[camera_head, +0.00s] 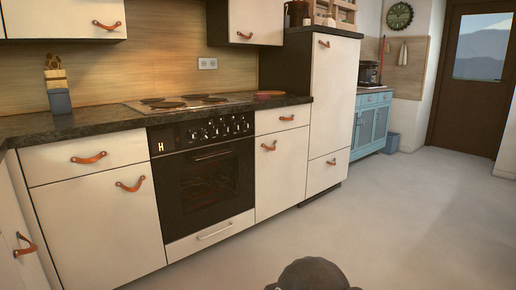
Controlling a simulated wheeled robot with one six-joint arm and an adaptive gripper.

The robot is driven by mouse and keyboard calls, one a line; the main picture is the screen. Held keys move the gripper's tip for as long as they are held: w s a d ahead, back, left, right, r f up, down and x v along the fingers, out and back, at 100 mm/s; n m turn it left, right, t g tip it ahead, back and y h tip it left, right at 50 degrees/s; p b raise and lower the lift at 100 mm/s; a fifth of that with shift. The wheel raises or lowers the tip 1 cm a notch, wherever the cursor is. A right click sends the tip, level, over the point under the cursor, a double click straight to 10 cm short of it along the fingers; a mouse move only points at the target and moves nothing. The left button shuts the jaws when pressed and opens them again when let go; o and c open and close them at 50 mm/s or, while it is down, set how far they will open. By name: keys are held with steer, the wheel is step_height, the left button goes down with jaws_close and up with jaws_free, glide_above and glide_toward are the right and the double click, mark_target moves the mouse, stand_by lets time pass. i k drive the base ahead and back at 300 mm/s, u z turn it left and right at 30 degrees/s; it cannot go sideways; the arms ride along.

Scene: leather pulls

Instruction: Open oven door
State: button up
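The black oven (205,185) is built into the white cabinet row under the stove, left of the picture's middle. Its glass door (206,186) looks closed, with a dark bar handle (212,154) along its top edge. A control panel with several knobs (216,128) sits above the door. Below the door is a white drawer front with a pale bar handle (214,232). My gripper is not in view. A dark rounded shape at the bottom edge seems to be part of my own body, well apart from the oven.
White cabinets with leather pulls flank the oven, at left (97,215) and right (281,172). A tall white cabinet (333,110) stands further right. The floor (400,225) in front and to the right is clear. A blue cabinet (371,125) and brown door (472,85) are farther back.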

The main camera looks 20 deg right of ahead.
mark_target(176, 224)
steer(key=z, duration=0.5)
steer(key=i, duration=1.4)
